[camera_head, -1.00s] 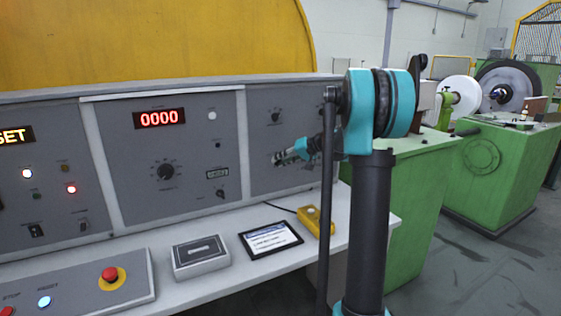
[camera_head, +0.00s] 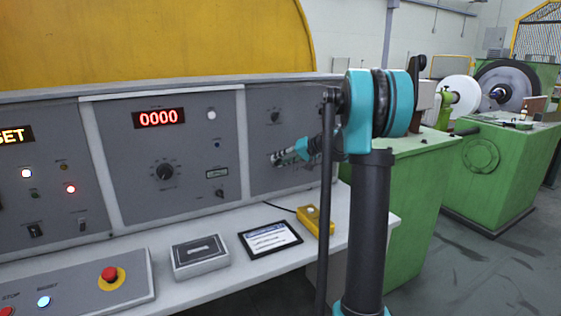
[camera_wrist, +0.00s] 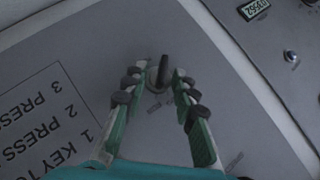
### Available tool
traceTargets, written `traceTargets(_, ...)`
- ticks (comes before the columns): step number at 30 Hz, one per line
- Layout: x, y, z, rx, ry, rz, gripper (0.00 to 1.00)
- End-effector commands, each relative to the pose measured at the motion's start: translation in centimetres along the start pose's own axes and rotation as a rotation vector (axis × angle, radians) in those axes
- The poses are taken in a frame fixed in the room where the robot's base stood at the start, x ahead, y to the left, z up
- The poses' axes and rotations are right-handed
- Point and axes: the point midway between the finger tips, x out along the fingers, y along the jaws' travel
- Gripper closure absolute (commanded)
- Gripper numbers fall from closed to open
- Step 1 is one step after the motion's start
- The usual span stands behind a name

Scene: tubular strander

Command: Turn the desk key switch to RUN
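My gripper (camera_wrist: 160,73) is open, with one green and grey finger on each side of the key. A narrow gap seems to remain on both sides, so I see no clear grip. In the head view my gripper (camera_head: 277,159) is at the right-hand grey panel of the desk (camera_head: 262,183) and covers the switch there. The key's exact position against its marks is too small to read.
A printed instruction placard (camera_wrist: 45,125) is beside the switch in the wrist view. A red stop button (camera_head: 110,274), a grey box (camera_head: 201,257), a tablet (camera_head: 270,238) and a yellow box (camera_head: 314,220) sit on the desk below. A dark knob (camera_head: 275,117) is above my gripper.

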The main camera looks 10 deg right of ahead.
Motion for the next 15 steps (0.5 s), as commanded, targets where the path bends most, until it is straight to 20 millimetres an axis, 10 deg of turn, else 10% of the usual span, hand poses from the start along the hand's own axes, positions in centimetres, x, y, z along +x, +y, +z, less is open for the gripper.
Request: traceTargets(15, -8.6, 0.1, 0.0, 0.002, 0.002, 0.002, 0.72)
